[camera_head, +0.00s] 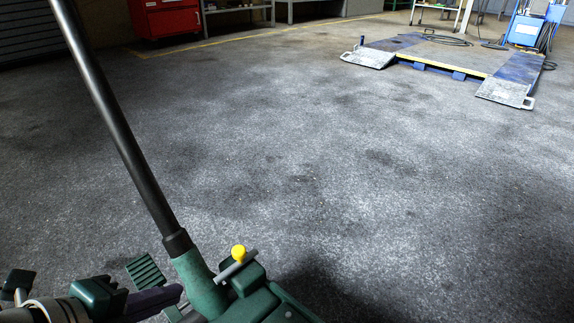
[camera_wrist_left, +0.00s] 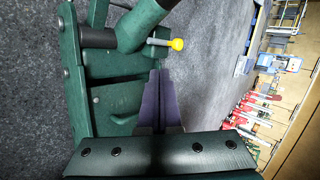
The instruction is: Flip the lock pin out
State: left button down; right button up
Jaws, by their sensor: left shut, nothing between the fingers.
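The lock pin, a grey rod with a yellow knob (camera_head: 239,253), sits at the base of the jack's handle in the head view. The knob also shows in the left wrist view (camera_wrist_left: 177,44), at the end of a short pale rod. The trolley jack (camera_head: 205,290) is green, with a long black handle (camera_head: 125,140) leaning up to the left. My left gripper (camera_head: 174,293) is shut and empty, left of the handle socket. In the left wrist view its dark fingers (camera_wrist_left: 158,77) point toward the socket, below the knob and apart from it. My right gripper is not in view.
A ribbed green plate (camera_head: 146,270) stands beside the handle base. Grey floor lies open beyond the jack. Far off are a low blue lift platform with ramps (camera_head: 505,92) at right and a red cabinet (camera_head: 165,17) at the back.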

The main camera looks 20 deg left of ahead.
aim_at(235, 259)
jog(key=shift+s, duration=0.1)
pick_arm(q)
jog(key=b+x, duration=0.9)
jog(key=x, duration=0.1)
jog(key=shift+w+f, duration=0.1)
jog(key=shift+f, duration=0.3)
pick_arm(e)
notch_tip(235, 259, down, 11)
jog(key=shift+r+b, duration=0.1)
jog(key=shift+b, duration=0.85)
pick_arm(q)
jog(key=w, duration=0.4)
jog(key=shift+d+r, duration=0.15)
jog(key=shift+r, duration=0.2)
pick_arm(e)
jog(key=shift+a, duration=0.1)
pick_arm(q)
jog(key=shift+s, duration=0.1)
